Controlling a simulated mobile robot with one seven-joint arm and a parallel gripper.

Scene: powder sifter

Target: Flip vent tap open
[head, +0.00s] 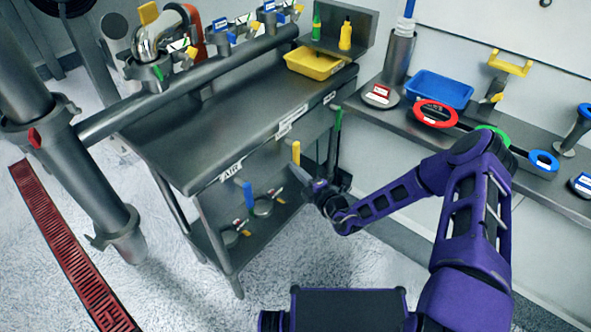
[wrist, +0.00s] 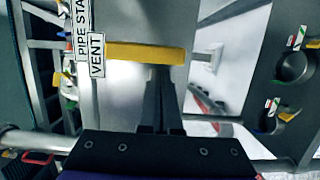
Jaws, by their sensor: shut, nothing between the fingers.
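The vent tap shows as a yellow bar handle (wrist: 145,52) beside a white VENT label (wrist: 97,55) in the wrist view. In the head view the yellow handle (head: 296,152) stands upright below the front edge of the steel bench. My gripper (wrist: 160,72) is shut and empty, with its dark fingertips at the lower edge of the bar in the picture. I cannot tell whether they touch it. In the head view my gripper (head: 299,173) is just below the yellow handle. The tap's body is hidden.
A blue handle (head: 248,194) hangs by the AIR label (head: 230,171), left of the yellow one. The steel bench (head: 215,130) carries a yellow tray (head: 314,64). A side shelf at right holds a blue bin (head: 440,89) and coloured rings. A red floor grate (head: 70,245) lies at left.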

